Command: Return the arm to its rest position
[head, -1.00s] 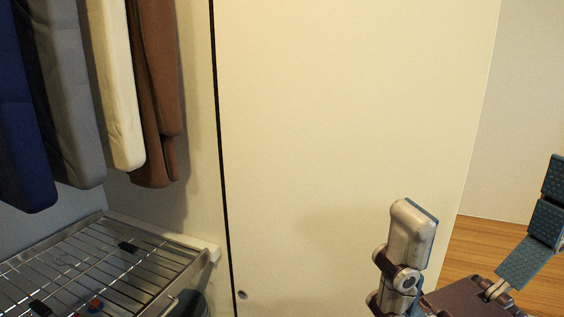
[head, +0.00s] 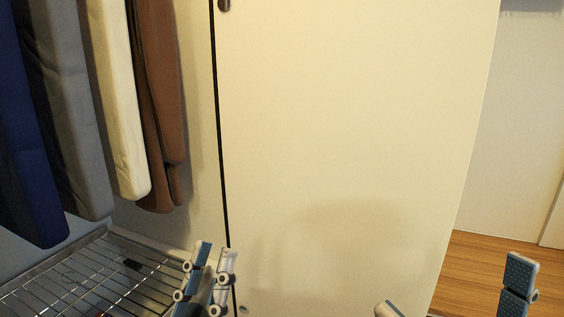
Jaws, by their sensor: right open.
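My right gripper (head: 455,298) is at the bottom right of the head view. Its two fingers stand wide apart, with nothing between them, in front of the pale panel and the wood floor. My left gripper (head: 212,270) is at the bottom, left of centre, in front of the wire rack and the dark panel edge. Its two fingers look close together, seen at a slant; I cannot tell if they are shut. No held object shows. Both arms are mostly hidden below the picture.
A wire rack (head: 82,274) fills the lower left. Blue, grey, cream and brown clothes (head: 122,120) hang above it. A large cream panel (head: 350,130) with a dark knob (head: 224,5) stands ahead. Wood floor (head: 480,262) lies open at the right.

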